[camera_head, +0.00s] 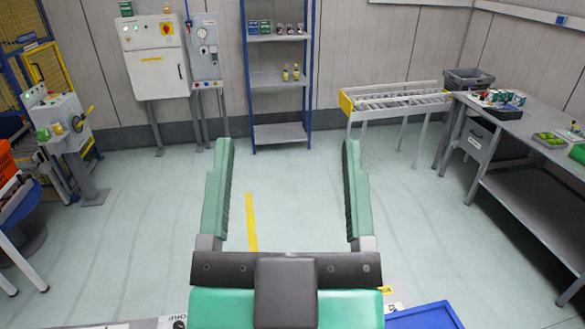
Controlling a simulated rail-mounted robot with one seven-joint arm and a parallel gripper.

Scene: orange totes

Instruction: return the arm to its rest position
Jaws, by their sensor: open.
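My gripper (287,142) is in the lower middle of the head view, large and close to the camera. Its two green fingers point away from me and stand wide apart. Nothing is between them but a view of the floor and a yellow floor stripe (251,220) beyond. The dark crossbar and green body behind the fingers show at the bottom edge. The rest of my arm is hidden or out of frame.
A blue shelf rack (281,78) stands at the back wall. A roller conveyor (400,101) and a grey workbench (540,124) are at right. Orange totes (8,165) are at far left. A blue bin (425,316) is at bottom right. The middle floor is clear.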

